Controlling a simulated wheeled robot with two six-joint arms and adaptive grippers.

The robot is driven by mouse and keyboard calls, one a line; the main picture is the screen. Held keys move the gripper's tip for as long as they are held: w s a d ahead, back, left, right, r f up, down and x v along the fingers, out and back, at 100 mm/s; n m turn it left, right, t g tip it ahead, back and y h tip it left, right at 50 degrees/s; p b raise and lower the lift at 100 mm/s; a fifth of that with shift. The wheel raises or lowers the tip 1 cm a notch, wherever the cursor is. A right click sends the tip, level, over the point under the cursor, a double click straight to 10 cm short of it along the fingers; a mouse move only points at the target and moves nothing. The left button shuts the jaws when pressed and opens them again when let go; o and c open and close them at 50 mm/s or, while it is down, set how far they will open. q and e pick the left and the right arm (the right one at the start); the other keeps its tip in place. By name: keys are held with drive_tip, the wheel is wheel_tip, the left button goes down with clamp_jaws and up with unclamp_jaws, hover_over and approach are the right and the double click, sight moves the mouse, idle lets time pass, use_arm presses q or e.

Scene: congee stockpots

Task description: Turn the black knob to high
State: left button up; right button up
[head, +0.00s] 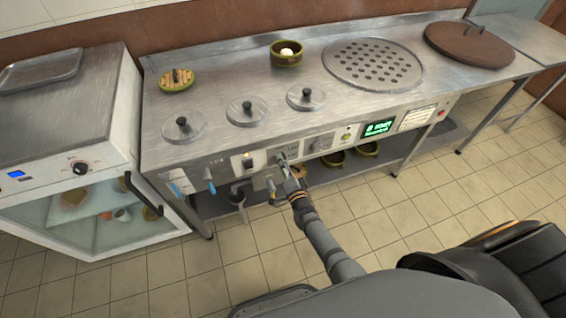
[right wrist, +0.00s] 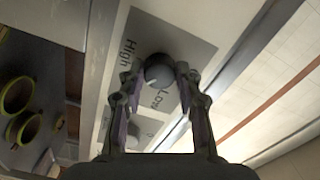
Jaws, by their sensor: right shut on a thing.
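The black knob (right wrist: 158,68) shows in the right wrist view on a grey plate (right wrist: 185,40) marked "High" and "Low". The word "High" is at the upper left of the knob and "Low" is below it. My right gripper (right wrist: 160,80) has a finger on each side of the knob and is shut on it. A pale mark shows on the knob, but its exact setting is hard to tell. In the head view, my right gripper (head: 287,167) reaches the front panel of the steel counter, and its fingers partly hide the knob. My left gripper is not in view.
The steel counter (head: 225,85) carries several lids, a green pot (head: 286,53) and a perforated plate (head: 373,64). A lit green display (head: 378,128) is to the right. A glass-fronted cabinet (head: 85,140) stands left.

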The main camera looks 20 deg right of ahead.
drive_tip(key=m+p, duration=0.1)
drive_tip(key=m, duration=0.9)
drive_tip(key=shift+m, duration=0.3)
idle(0.4)
drive_tip(key=o, duration=1.1)
drive_tip(key=shift+r, duration=0.1)
drive_tip(key=shift+o, duration=0.2)
drive_tip(key=s, duration=1.2)
drive_tip(key=shift+d, duration=0.25)
